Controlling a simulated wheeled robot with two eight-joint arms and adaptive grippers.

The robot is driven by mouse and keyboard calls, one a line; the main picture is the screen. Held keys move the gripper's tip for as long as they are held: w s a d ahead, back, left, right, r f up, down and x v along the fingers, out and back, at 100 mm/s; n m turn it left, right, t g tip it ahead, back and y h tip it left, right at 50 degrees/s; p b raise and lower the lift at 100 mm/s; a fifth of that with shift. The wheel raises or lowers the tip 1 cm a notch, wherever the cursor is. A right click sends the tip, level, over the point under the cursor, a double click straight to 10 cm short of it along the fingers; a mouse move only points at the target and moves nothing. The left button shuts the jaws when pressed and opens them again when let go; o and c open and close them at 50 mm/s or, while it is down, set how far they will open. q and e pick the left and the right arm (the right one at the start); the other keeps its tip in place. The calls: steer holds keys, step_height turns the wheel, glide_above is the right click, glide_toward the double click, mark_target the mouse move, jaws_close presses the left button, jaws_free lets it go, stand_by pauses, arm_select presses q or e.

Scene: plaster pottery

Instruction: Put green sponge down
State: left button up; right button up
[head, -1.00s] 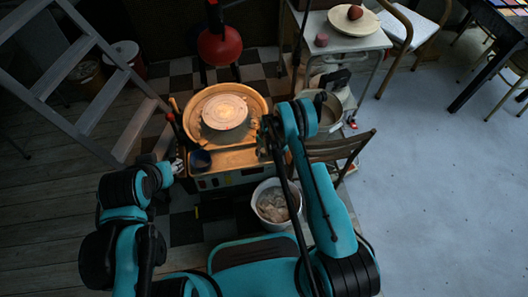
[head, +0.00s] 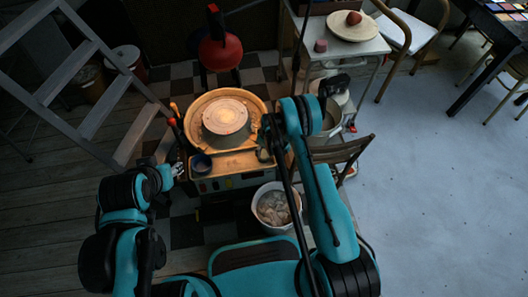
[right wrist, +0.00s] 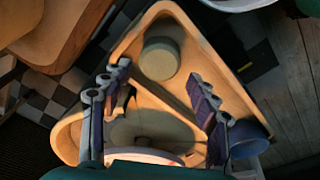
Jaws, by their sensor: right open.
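The green sponge (right wrist: 160,58) is a dull green, round, short block. In the right wrist view it rests on the wooden corner of the pottery wheel's tray (right wrist: 125,50), beyond my fingertips. My right gripper (right wrist: 158,88) is open, its two dark fingers spread wide, with no contact on the sponge visible. In the head view my right gripper (head: 266,140) is at the right front of the wheel tray, and I cannot make out the sponge there. My left gripper (head: 179,169) is at the tray's left side, too small to read.
The grey wheel head (head: 226,117) sits in the round basin. A white bucket (head: 276,208) is in front. A wooden chair (head: 342,152) is close on the right.

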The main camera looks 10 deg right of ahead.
step_height(320, 180, up, 6)
steer(key=p, duration=0.2)
step_height(320, 180, up, 17)
steer(key=m+t, duration=0.1)
glide_above(266, 156)
steer(key=d, duration=0.1)
steer(key=s+d+r+m+t, duration=0.1)
steer(key=s+r, duration=0.1)
steer(key=r, duration=0.4)
steer(key=s+r+m+t, duration=0.1)
steer(key=s+r, duration=0.2)
steer(key=r, duration=0.3)
steer(key=s+d+r+m+t, duration=0.1)
steer(key=s+r, duration=0.4)
steer(key=s, duration=0.5)
steer(key=s+d+r+m+t, duration=0.1)
steer(key=s+r+m+t, duration=0.1)
steer(key=s+r, duration=0.4)
steer(key=s, duration=0.5)
steer(key=shift+h, duration=0.4)
steer(key=shift+o, duration=0.3)
steer(key=shift+d+r, duration=0.1)
